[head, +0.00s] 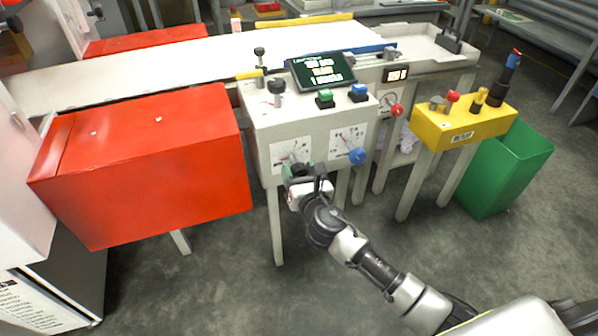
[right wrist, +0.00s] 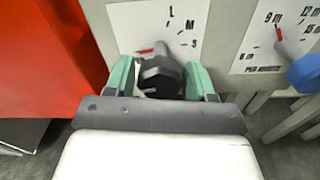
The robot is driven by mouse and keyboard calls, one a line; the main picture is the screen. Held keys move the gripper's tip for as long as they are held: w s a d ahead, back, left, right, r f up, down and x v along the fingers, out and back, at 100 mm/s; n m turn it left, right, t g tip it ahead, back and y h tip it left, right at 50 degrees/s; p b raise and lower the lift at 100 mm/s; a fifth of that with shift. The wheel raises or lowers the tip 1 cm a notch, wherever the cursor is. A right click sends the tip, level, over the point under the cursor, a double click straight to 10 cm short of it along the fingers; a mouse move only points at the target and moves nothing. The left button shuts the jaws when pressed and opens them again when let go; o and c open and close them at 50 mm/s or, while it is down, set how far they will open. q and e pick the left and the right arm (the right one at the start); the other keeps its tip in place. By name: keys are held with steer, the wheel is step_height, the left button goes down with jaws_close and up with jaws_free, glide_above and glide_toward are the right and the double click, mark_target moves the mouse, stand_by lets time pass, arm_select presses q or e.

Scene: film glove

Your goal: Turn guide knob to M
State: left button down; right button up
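The guide knob (right wrist: 160,76) is dark, with a red pointer, on a white dial plate (right wrist: 125,22) lettered L, M and S from top to bottom on its right side. The pointer lies to the left, away from the M (right wrist: 190,24). My right gripper (right wrist: 160,84) is open, its two green fingers on either side of the knob, with a slim gap at the left. Contact at the right finger is unclear. In the head view my right gripper (head: 299,170) covers the knob below its dial plate (head: 291,150). My left gripper is not in view.
A blue knob (head: 357,156) with its own dial (head: 346,138) is close on the right; it also shows in the right wrist view (right wrist: 304,72). A red cover (head: 150,160) stands left. A yellow box (head: 462,128) and green bin (head: 508,168) stand right.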

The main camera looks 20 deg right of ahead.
steer(key=c, duration=0.6)
